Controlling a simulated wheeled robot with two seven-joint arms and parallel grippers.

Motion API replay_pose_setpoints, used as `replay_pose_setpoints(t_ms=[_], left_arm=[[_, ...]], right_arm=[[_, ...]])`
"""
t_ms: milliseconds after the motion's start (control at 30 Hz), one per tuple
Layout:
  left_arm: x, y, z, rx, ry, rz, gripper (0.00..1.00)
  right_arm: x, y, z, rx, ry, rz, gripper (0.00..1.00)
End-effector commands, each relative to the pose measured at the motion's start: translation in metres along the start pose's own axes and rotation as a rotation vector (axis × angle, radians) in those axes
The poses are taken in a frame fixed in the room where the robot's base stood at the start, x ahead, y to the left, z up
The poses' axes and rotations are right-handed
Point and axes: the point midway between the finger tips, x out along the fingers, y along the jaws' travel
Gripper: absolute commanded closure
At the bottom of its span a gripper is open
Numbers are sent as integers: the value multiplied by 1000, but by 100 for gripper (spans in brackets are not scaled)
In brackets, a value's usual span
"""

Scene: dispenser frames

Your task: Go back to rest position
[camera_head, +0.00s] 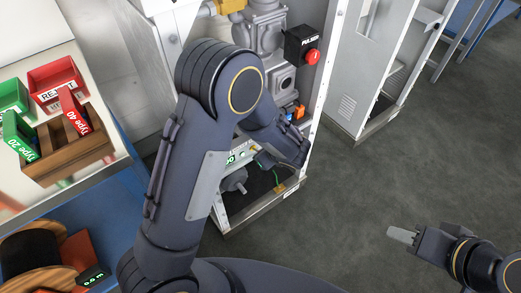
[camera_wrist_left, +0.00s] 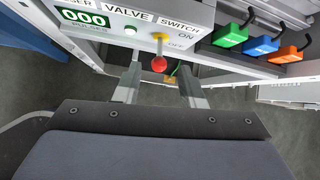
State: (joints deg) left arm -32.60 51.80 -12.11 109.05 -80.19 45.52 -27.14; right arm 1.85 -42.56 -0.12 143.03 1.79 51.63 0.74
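My left arm reaches across the middle of the head view to the dispenser frame (camera_head: 215,208). The left gripper is mostly hidden there by its own arm. My right gripper (camera_head: 402,236) is over the floor at the lower right, away from everything. Its fingers overlap in this view.
A panel with a green counter reading 000 (camera_wrist_left: 83,18) and green, blue and orange plugs (camera_wrist_left: 261,46) is close to the left gripper. A red PULSER button (camera_head: 312,57) is above. Bins and a wooden box (camera_head: 66,160) stand left. The floor (camera_head: 440,150) at right is clear.

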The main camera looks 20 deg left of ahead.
Motion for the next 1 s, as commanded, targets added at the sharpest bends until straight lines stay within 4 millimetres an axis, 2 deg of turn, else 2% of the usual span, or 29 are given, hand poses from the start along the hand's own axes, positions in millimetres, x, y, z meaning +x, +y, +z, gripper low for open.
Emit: replay_pose_setpoints(t_ms=[33, 200, 733, 867, 1000], left_arm=[[-8, 0, 1, 0, 0, -2, 63], [-17, 0, 0, 0, 1, 0, 63], [-18, 1, 2, -10, 2, 3, 63], [-26, 14, 21, -139, 32, 39, 63], [-50, 51, 62, -472, 113, 134, 63]], right_arm=[[-2, -1, -1, 0, 0, 0, 62], [-2, -1, -1, 0, 0, 0, 62], [-2, -1, -1, 0, 0, 0, 62], [-2, -1, -1, 0, 0, 0, 62], [-2, -1, -1, 0, 0, 0, 62]])
